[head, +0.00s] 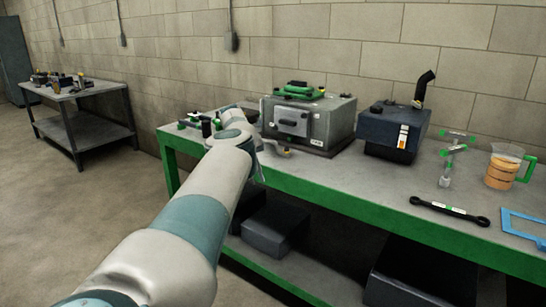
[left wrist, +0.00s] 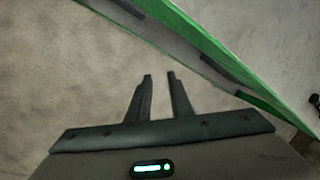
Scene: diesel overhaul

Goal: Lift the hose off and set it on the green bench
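A black curved hose (head: 425,87) stands upright on top of a dark blue box-shaped unit (head: 394,133), with a clamp-like fitting at its lower end. The unit sits on the green-edged bench (head: 325,193), towards the back wall. My left arm reaches over the left part of the bench, well to the left of the hose. My left gripper (left wrist: 159,76) shows in the left wrist view with its two dark fingers apart and nothing between them. In the head view my arm hides most of it. My right gripper is not in view.
Another table (head: 82,91) stands far left. Bench space in front of the unit is clear.

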